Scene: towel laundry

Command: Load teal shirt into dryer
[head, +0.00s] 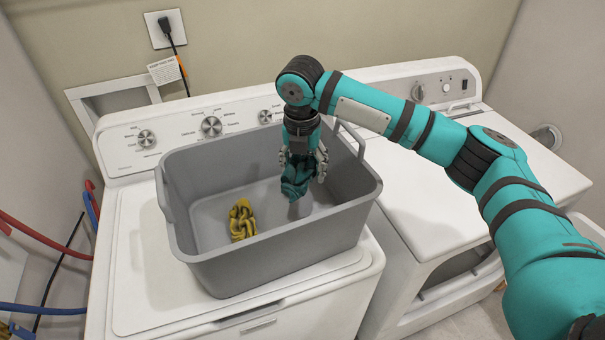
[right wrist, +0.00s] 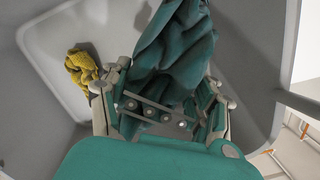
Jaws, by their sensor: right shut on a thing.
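The teal shirt (head: 296,183) is crumpled and hangs from my right gripper (head: 303,165), inside the grey basket. In the right wrist view the shirt (right wrist: 185,50) sits between the fingers of the right gripper (right wrist: 165,105), which is shut on it. Its lower end hangs over the basket floor; whether it touches is unclear. The dryer (head: 445,195) is the white machine on the right, with a dark front opening (head: 455,272) partly in view. My left gripper is not in view.
The grey basket (head: 275,262) stands on the white washer (head: 135,270). A yellow cloth (head: 242,220) lies in it, left of the shirt, and also shows in the right wrist view (right wrist: 82,70). The basket walls surround my right gripper. The dryer top is clear beneath my right arm.

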